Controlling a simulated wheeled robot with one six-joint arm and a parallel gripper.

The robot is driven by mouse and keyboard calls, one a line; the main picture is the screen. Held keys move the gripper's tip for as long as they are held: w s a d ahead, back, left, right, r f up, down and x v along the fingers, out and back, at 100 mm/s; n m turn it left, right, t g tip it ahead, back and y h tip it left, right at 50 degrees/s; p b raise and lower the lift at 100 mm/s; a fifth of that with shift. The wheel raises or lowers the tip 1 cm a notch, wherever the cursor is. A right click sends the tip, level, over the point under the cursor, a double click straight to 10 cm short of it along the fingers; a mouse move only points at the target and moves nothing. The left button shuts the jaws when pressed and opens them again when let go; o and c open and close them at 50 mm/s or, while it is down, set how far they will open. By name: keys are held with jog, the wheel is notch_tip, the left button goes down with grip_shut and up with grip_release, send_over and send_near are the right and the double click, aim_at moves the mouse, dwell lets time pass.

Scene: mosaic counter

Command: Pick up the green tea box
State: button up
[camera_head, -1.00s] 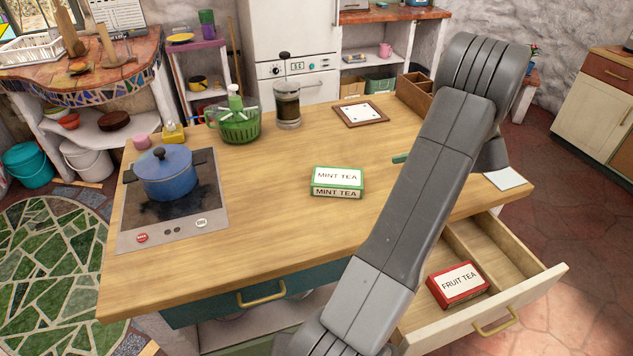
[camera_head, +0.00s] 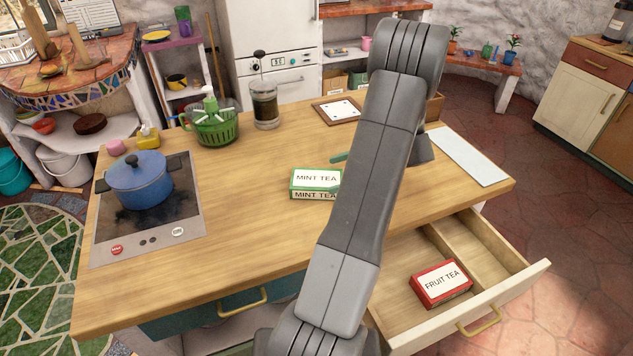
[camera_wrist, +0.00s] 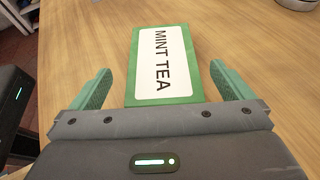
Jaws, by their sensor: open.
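The green tea box (camera_head: 314,183) lies flat on the wooden counter, with a white "MINT TEA" label. Its right end is partly hidden by my arm in the head view. In the wrist view the box (camera_wrist: 162,62) lies between the lines of my two green fingers, its long side running away from the palm. My gripper (camera_wrist: 160,66) is open and empty, with a gap on each side of the box. One green finger shows just behind the box in the head view; the rest is hidden. I cannot tell how far the fingertips are above the counter.
A red fruit tea box (camera_head: 441,284) lies in the open drawer (camera_head: 497,318) at the right. A blue pot (camera_head: 138,185) stands on the hob (camera_head: 180,238) at the left. A green basket (camera_head: 213,128) and a glass press (camera_head: 264,105) stand behind. The counter around the mint tea is clear.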

aim_at(326, 178)
jog(key=shift+f+p+x, duration=0.2)
jog(key=shift+p+x, duration=0.25)
jog(key=shift+x, duration=0.9)
jog(key=shift+f+p+x, duration=0.2)
jog(key=shift+p+x, duration=0.2)
jog(key=shift+x, duration=1)
jog(key=shift+d, duration=0.25)
jog(key=c, duration=0.9)
jog(key=shift+w, duration=0.1)
jog(key=shift+c, duration=0.2)
